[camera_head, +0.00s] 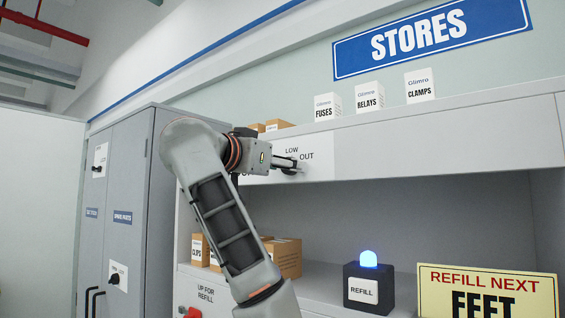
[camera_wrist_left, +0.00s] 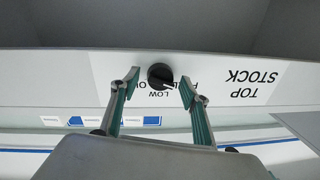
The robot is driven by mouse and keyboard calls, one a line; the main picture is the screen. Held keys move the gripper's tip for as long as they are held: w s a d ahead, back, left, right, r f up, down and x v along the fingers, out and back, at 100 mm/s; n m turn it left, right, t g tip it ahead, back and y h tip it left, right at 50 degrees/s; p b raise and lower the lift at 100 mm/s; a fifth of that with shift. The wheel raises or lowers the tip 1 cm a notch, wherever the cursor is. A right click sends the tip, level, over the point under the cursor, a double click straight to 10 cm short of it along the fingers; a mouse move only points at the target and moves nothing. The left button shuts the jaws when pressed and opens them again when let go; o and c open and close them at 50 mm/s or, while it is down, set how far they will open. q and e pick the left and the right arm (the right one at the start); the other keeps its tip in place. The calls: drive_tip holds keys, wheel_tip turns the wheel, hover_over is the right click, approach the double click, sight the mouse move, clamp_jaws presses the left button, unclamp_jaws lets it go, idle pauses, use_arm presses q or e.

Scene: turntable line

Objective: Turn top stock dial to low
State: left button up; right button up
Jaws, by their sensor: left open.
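The top stock dial (camera_wrist_left: 159,76) is a black round knob on the white label strip, seen upside down in the left wrist view. A small white mark on it seems to point right and slightly down, to the side of the word LOW, which is printed directly below the knob there. My left gripper (camera_wrist_left: 160,80) is open, with a fingertip on either side of the dial; I cannot tell whether they touch it. In the head view my left gripper (camera_head: 291,165) is at the strip and largely hides the dial. My right gripper is not in view.
The TOP STOCK label (camera_wrist_left: 252,84) is beside the dial. Below are a blue-lit refill box (camera_head: 369,287), a yellow sign (camera_head: 488,290) and cartons. A grey cabinet (camera_head: 128,190) stands left.

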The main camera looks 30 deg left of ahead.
use_arm(q)
drive_tip(key=shift+w, duration=0.1)
drive_tip(key=c, duration=1.1)
drive_tip(key=shift+f, duration=0.1)
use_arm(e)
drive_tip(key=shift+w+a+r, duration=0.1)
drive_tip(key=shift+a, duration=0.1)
